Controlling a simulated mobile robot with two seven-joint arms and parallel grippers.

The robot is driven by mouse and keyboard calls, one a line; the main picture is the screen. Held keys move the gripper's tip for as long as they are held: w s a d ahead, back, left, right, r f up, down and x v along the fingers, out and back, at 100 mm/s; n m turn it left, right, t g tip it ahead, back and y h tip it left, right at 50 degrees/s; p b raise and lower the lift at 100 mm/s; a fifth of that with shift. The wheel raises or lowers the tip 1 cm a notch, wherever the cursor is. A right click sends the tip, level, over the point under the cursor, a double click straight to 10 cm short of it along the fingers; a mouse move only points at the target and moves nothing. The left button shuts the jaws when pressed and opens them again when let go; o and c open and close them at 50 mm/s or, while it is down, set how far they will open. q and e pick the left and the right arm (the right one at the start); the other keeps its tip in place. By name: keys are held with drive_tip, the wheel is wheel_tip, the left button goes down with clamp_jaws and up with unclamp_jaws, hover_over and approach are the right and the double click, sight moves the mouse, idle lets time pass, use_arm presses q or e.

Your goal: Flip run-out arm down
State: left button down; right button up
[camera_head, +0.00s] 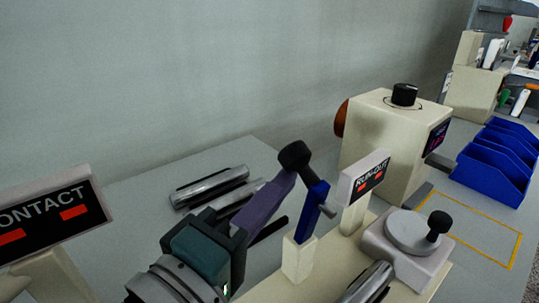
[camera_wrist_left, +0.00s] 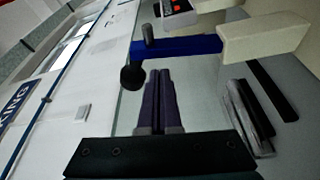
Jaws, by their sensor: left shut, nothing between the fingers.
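The run-out arm is a blue bar (camera_head: 312,208) with a black knob (camera_head: 294,155), standing up from a cream post (camera_head: 298,262). The RUN-OUT sign (camera_head: 369,178) stands just right of it. In the left wrist view the blue bar (camera_wrist_left: 192,47) runs from the cream post (camera_wrist_left: 265,38) towards the black knob (camera_wrist_left: 132,77). My left gripper (camera_head: 284,180) has its purple fingers together and empty, right beside the knob and bar; the fingertips also show in the left wrist view (camera_wrist_left: 160,73). I cannot tell whether they touch the arm. My right gripper is not in view.
Metal spindles (camera_head: 211,186) lie on the bench to the left. A cream box (camera_head: 385,145) with a black dial, a crank unit (camera_head: 405,245) and blue bins (camera_head: 495,160) stand to the right. The CONTACT sign (camera_head: 55,215) is at the left. A yellow-outlined area (camera_head: 485,253) is bare.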

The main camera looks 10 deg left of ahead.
sight(304, 206)
use_arm(q)
drive_tip(key=shift+s+d+f, duration=0.2)
drive_tip(key=shift+s+d, duration=0.5)
drive_tip(key=shift+s, duration=0.1)
drive_tip(key=shift+s+d+f+m+b, duration=0.1)
drive_tip(key=shift+s+d+m+b, duration=0.2)
drive_tip(key=shift+m, duration=0.2)
drive_tip(key=shift+s+d+f+m+h+b, duration=0.1)
drive_tip(key=shift+m+h+b, duration=0.25)
drive_tip(key=shift+m, duration=0.15)
drive_tip(key=s+d+m+b, duration=0.1)
drive_tip(key=m, duration=0.1)
drive_tip(key=s+d+f+m+h+b, duration=0.1)
drive_tip(key=m, duration=0.1)
drive_tip(key=m+h+b, duration=0.1)
drive_tip(key=m+b, duration=0.1)
drive_tip(key=shift+s+d+f+m+t, duration=0.3)
drive_tip(key=shift+s+d+f+t, duration=0.1)
drive_tip(key=shift+s+d+f, duration=0.1)
